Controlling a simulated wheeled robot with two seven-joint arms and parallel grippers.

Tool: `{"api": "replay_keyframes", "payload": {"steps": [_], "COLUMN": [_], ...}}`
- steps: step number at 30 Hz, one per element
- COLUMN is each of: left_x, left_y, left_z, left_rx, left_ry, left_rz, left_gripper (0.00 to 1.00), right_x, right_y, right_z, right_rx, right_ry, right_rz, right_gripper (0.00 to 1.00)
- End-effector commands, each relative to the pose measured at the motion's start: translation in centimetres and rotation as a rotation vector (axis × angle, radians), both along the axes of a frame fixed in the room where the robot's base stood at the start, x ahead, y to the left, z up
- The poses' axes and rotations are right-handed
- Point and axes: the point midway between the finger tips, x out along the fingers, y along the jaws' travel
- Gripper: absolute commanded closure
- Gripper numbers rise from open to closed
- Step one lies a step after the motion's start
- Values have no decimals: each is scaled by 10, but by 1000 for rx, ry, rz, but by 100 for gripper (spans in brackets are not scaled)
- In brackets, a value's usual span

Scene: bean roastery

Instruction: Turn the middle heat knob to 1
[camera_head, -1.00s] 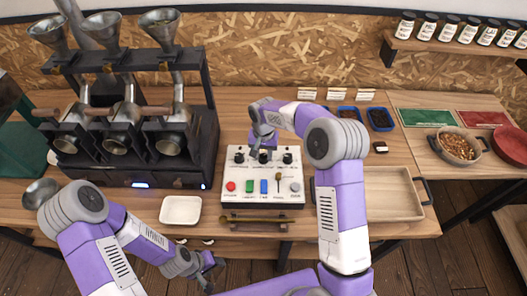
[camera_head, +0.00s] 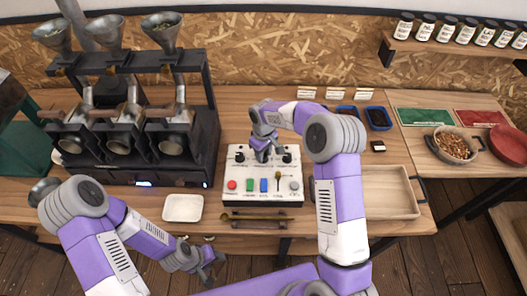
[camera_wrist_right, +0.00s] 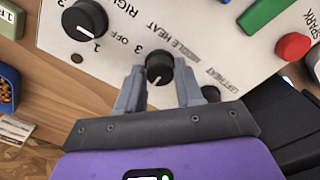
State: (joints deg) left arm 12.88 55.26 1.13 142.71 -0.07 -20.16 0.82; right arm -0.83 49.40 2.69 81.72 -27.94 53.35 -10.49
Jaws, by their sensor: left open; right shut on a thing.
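The white control panel (camera_head: 246,171) sits on the bench in the head view. My right gripper (camera_head: 262,154) is over its middle and hides the middle heat knob there. In the right wrist view, the black middle heat knob (camera_wrist_right: 159,67) is between the fingertips of my right gripper (camera_wrist_right: 158,84), which is shut on it. Its white mark points toward the bottom of that picture, slightly left. A printed 3 is beside it; other marks around it are hidden or unclear. My left gripper (camera_head: 211,268) is open and empty, low in front of the bench.
The left heat knob (camera_head: 239,156) and right heat knob (camera_head: 287,158) flank the middle one. A row of coloured controls, including a red button (camera_head: 232,185), lies in front. A white dish (camera_head: 183,208) is left of the panel, a wooden tray (camera_head: 395,191) right.

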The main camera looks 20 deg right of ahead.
Motion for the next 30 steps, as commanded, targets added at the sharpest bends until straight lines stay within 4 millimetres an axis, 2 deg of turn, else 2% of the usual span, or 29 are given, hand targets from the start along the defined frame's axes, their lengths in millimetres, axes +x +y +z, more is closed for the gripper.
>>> {"api": "replay_keyframes", "payload": {"steps": [6,15,30], "left_x": [0,0,0], "left_y": [0,0,0], "left_z": [6,10,11], "left_rx": [0,0,0], "left_ry": [0,0,0], "left_rz": [0,0,0], "left_gripper": [50,50,50], "right_x": [1,1,1], "right_y": [0,0,0], "right_z": [2,1,1], "right_rx": [0,0,0], "right_ry": [-2,-2,-4], "right_rz": [191,388,492], "right_gripper": [94,94,94]}}
